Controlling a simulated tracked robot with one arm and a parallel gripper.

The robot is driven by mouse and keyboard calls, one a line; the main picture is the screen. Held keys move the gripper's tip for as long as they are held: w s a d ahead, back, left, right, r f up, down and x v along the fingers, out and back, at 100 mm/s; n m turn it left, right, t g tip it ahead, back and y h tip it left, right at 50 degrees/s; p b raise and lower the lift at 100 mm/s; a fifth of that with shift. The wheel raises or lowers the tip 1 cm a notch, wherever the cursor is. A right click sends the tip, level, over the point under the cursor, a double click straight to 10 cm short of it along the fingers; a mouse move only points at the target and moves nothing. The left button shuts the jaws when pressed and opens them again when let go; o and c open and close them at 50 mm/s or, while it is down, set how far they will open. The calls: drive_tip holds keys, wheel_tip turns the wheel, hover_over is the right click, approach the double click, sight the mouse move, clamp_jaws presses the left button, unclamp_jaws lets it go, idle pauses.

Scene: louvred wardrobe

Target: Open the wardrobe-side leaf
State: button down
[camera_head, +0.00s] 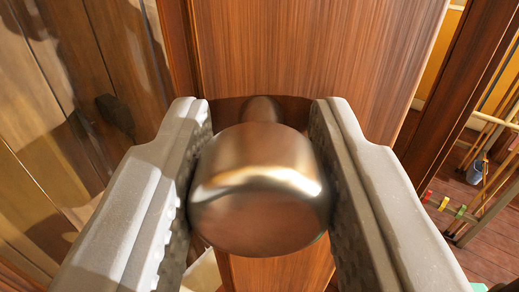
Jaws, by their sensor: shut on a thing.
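A round, shiny metal knob (260,195) fills the middle of the view. It stands out on a short stem from a reddish-brown wooden leaf (310,60). My gripper (261,180) has one grey finger on each side of the knob and is shut on it. The fingers and the knob hide the lower part of the leaf. Behind the leaf's right edge I see a lit space, so a gap shows there.
On the left is a paler wooden panelled surface (60,60) with a dark handle-like piece (115,115). On the right, beyond a dark wooden post (445,95), are a wooden floor (490,245), a rack with coloured clips (460,211) and a small grey-blue bucket (475,172).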

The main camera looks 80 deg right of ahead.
drive_tip(key=shift+a+m+g+p, duration=0.3)
drive_tip(key=shift+a+g+p, duration=0.2)
drive_tip(key=shift+a, duration=0.5)
drive_tip(key=shift+a+r, duration=0.1)
drive_tip(key=shift+a, duration=0.1)
drive_tip(key=c, duration=1.1)
unclamp_jaws()
drive_tip(key=shift+s, duration=0.1)
